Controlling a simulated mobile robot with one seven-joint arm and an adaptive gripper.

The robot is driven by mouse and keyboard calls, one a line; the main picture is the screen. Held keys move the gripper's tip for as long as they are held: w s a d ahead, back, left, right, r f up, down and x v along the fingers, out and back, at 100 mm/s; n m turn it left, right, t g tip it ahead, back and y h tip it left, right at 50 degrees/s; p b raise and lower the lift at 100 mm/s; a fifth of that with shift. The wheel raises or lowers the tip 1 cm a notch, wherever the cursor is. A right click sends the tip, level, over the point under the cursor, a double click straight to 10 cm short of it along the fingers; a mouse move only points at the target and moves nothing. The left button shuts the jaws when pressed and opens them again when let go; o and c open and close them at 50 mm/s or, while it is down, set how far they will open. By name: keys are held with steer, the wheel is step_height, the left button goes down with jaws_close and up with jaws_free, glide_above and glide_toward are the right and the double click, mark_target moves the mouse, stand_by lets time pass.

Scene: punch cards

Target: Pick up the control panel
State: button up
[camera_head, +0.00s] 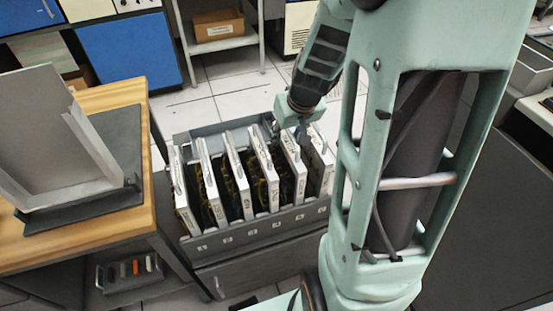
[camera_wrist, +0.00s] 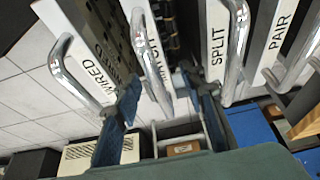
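Several white-edged control panels with metal handles stand upright in a grey rack (camera_head: 262,228). In the wrist view they read WIRED (camera_wrist: 92,58), SPLIT (camera_wrist: 217,45) and PAIR (camera_wrist: 280,30). The label on another panel (camera_wrist: 150,35), between WIRED and SPLIT, is only partly readable. My gripper (camera_head: 301,132) is above the right part of the rack. In the wrist view my gripper (camera_wrist: 160,82) is open, its blue fingers spread apart on either side of that panel's chrome handle (camera_wrist: 152,62). I cannot tell whether either finger touches the handle.
A wooden table (camera_head: 135,95) at the left holds a grey stand (camera_head: 60,140). A small tray (camera_head: 130,273) with coloured items sits below it. A shelf with a cardboard box (camera_head: 218,25) stands behind. The tiled floor behind the rack is clear.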

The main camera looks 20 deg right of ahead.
mark_target(286, 139)
steer(key=b+x, duration=0.1)
steer(key=x, duration=0.3)
steer(key=shift+f, duration=0.25)
steer(key=shift+c, duration=0.5)
jaws_close()
steer(key=shift+w+r, duration=0.1)
steer(key=shift+r, duration=0.1)
